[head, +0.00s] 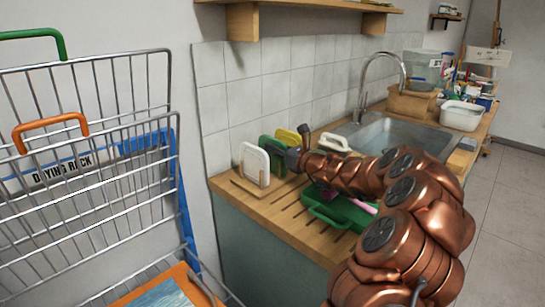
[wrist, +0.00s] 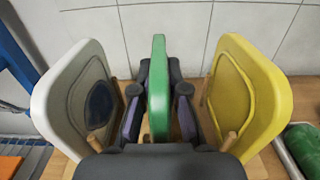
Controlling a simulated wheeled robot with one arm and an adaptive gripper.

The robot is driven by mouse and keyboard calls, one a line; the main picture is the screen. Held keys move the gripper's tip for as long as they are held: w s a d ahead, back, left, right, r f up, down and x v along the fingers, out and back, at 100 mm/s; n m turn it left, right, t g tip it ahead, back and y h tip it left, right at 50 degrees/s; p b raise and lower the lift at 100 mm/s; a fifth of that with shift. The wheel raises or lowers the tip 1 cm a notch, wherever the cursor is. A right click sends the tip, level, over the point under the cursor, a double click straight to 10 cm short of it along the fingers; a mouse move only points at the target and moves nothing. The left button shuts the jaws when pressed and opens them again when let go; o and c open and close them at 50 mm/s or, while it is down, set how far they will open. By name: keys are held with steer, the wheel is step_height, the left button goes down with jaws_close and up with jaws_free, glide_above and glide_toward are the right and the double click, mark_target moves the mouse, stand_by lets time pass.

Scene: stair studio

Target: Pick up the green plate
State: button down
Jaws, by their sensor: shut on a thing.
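The green plate (wrist: 158,85) stands upright on edge in a wooden rack, in the middle of the wrist view. My gripper (wrist: 159,100) has one finger on each side of it and is shut on it. In the head view the green plate (head: 268,147) shows partly, behind my gripper (head: 284,155), between a white plate (head: 255,164) and a yellow plate (head: 288,137). The plate's lower edge is hidden by my gripper in the wrist view.
The white plate (wrist: 72,95) and yellow plate (wrist: 250,95) stand close on either side, with wooden pegs between. A green tray (head: 340,213) lies on the wooden counter (head: 285,222). A sink (head: 390,133) is behind my arm. A wire drying rack (head: 95,190) stands at left.

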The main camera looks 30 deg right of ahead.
step_height(320, 180, up, 10)
steer(key=shift+r+p, duration=0.1)
steer(key=shift+p, duration=0.4)
